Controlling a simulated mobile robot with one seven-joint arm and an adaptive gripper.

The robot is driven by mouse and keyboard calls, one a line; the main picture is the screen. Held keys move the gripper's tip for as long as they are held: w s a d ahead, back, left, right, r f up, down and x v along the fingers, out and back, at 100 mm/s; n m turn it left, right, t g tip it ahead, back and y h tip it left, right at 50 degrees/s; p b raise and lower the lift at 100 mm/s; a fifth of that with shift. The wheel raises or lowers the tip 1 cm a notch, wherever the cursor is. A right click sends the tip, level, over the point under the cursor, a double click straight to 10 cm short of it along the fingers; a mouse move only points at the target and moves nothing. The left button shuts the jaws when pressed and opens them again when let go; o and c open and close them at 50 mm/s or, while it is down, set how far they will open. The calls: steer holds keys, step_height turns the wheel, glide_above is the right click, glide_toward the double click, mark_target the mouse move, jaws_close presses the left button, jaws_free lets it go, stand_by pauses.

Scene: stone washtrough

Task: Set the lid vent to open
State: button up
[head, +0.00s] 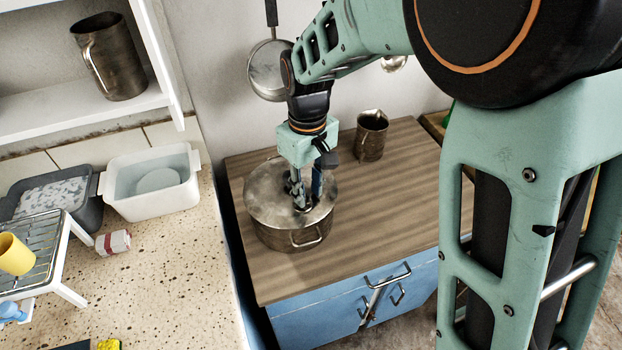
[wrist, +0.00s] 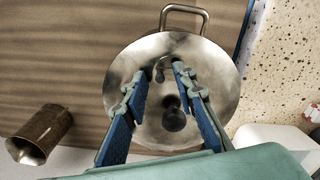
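A metal pot (head: 278,237) stands on the wooden cabinet top, with a round shiny lid (head: 262,192) on it. The lid fills the middle of the wrist view (wrist: 205,60). A dark round knob (wrist: 174,120) shows near the lid's middle, between my fingers in that picture. A small dark piece (wrist: 160,74), perhaps the vent, shows between my fingertips; its setting is too small to tell. My gripper (head: 302,204) points down over the lid. In the wrist view my gripper (wrist: 160,72) is open, with a gap on both sides of the small piece. I cannot tell whether it touches the lid.
A metal mug (head: 371,136) stands behind the pot on the wooden top (head: 400,200). A pan (head: 268,70) hangs on the wall behind. The speckled counter (head: 160,270) at left holds a white basin (head: 150,185) and a rack (head: 45,245). The wooden top right of the pot is clear.

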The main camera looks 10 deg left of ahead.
jaws_close()
steer(key=shift+m, duration=0.3)
steer(key=m, duration=0.2)
steer(key=s+m, duration=0.1)
steer(key=m, duration=0.2)
steer(key=shift+s+d, duration=0.15)
steer(key=shift+d, duration=0.05)
steer(key=m, duration=0.3)
steer(key=s+m, duration=0.1)
steer(key=m, duration=0.2)
steer(key=shift+s+a, duration=0.15)
steer(key=shift+m, duration=0.3)
stand_by(0.4)
jaws_free()
